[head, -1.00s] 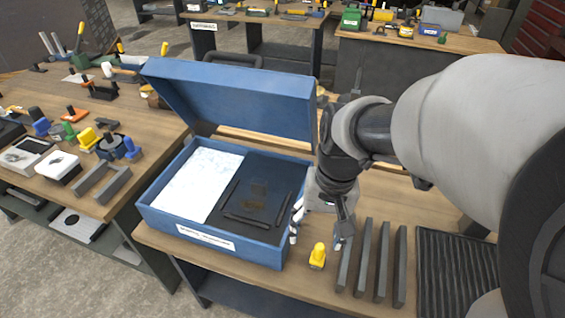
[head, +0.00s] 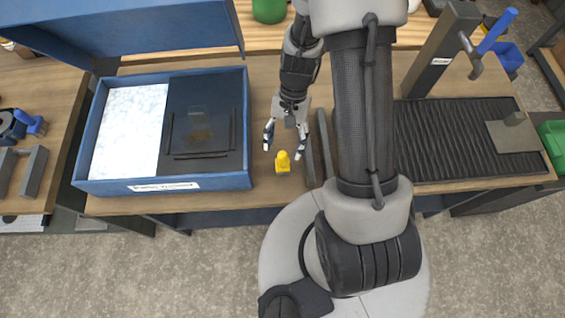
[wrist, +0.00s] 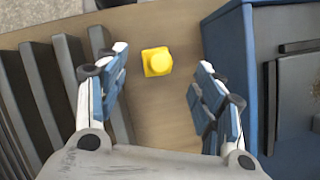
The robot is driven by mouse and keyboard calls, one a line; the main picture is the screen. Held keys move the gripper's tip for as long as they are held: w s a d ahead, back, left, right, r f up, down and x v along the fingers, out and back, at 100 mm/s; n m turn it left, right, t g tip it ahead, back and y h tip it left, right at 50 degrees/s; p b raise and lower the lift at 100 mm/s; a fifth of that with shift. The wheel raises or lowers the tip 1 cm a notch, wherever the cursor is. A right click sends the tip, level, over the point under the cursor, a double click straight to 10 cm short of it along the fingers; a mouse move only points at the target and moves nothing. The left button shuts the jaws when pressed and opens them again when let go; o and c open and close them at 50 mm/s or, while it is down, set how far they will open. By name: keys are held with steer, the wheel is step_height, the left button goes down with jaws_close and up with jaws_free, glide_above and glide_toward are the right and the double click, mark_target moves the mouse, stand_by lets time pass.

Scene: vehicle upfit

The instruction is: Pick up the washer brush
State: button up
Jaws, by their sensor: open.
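A small yellow piece (head: 283,161), likely the washer brush, stands on the wooden bench between the blue case and the dark bars. It has a squarish base and a narrower rounded top; no bristles can be made out. My gripper (head: 285,143) is open and empty, just behind it in the head view. In the wrist view the yellow piece (wrist: 157,61) lies between the lines of the two open fingers, near their tips and nearer the left one. Neither finger visibly touches it.
The open blue case (head: 218,182) stands close to the left, its wall beside the right finger in the wrist view. Upright dark bars (wrist: 45,85) stand close on the other side. A ribbed black mat (head: 430,140) and a post with a blue handle (head: 497,30) are further right.

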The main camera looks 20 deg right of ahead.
mark_target(282, 165)
steer(key=b+x, duration=0.2)
steer(key=x, duration=0.7)
steer(key=shift+s, duration=0.15)
steer(key=c, duration=1.3)
steer(key=shift+r, duration=0.1)
step_height(282, 165, up, 20)
steer(key=p, duration=0.5)
steer(key=o, duration=0.6)
jaws_close()
